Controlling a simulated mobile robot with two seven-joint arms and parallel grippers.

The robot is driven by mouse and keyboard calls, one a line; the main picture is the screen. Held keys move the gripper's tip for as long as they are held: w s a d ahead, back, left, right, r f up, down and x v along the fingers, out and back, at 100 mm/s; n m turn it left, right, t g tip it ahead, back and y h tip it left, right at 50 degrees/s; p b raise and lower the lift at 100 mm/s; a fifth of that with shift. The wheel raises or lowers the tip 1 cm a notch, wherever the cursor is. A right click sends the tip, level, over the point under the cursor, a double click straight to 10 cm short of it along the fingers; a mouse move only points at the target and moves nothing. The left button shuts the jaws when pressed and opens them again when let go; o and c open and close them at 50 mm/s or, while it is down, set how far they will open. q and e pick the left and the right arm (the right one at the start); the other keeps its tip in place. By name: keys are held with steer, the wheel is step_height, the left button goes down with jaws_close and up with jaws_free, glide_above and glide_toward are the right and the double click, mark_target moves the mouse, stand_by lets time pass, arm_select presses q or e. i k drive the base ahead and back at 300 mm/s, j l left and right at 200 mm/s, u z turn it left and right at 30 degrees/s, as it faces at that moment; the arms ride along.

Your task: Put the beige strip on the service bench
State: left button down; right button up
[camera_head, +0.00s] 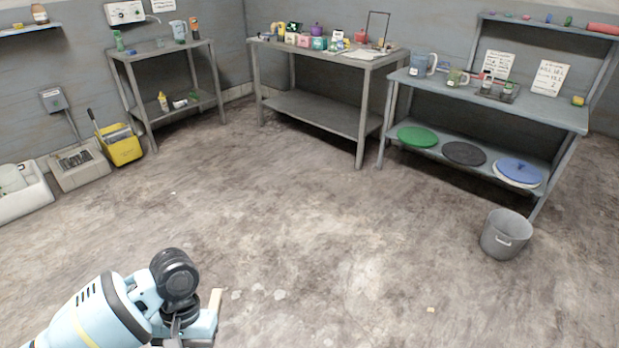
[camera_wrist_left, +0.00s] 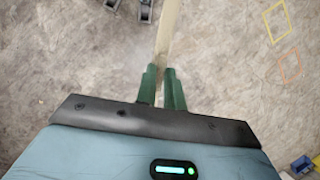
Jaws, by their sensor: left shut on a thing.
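The beige strip (camera_wrist_left: 168,32) is held between the green fingers of my left gripper (camera_wrist_left: 162,90) in the left wrist view and sticks out past the fingertips. In the head view a short part of the beige strip (camera_head: 215,300) shows at my left gripper, low at the left, over bare floor. Three grey benches stand along the walls: a left one (camera_head: 160,50), a middle one (camera_head: 330,52) and a right one (camera_head: 535,108). I cannot tell which is the service bench. My right gripper is in neither view.
The middle bench top carries many small coloured items. The right bench holds mugs (camera_head: 422,64) and cards, with coloured lids below. A grey pot (camera_head: 506,236) stands on the floor by its front leg. A yellow bucket (camera_head: 122,148) stands at left. The floor between is mostly clear.

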mark_target(548, 110)
steer(key=z, duration=2)
steer(key=i+l, duration=0.25)
steer(key=i, duration=0.15)
steer(key=i+l, duration=0.2)
steer(key=i, duration=0.2)
steer(key=i+l, duration=0.1)
steer(key=i, duration=0.45)
steer(key=i+l, duration=0.15)
steer(key=i, duration=5.3)
